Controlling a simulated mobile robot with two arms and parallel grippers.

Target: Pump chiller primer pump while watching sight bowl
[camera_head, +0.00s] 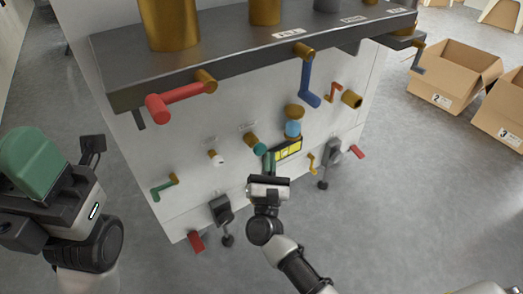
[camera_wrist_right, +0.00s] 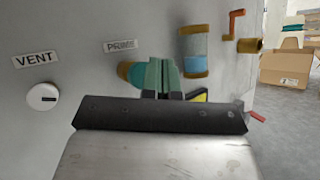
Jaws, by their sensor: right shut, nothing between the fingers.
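The primer pump (camera_head: 258,148) is a teal knob on a brass barrel on the white panel. In the right wrist view the pump (camera_wrist_right: 128,71) sits under the PRIME label (camera_wrist_right: 120,46). The sight bowl (camera_head: 293,128) is blue with brass ends, up and right of the pump; its blue content shows in the wrist view (camera_wrist_right: 194,52). My right gripper (camera_head: 268,161) is shut and empty, its green fingertips (camera_wrist_right: 163,76) just right of the knob and partly over it. I cannot tell if they touch. My left gripper (camera_head: 30,158) is at far left, away from the panel; its opening is unclear.
A white VENT knob (camera_wrist_right: 42,97) is left of the pump. A yellow-and-black label (camera_head: 288,151) is right of my right fingertips. Red (camera_head: 180,99) and blue (camera_head: 308,84) handles protrude above. Cardboard boxes (camera_head: 452,75) stand right on the open floor.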

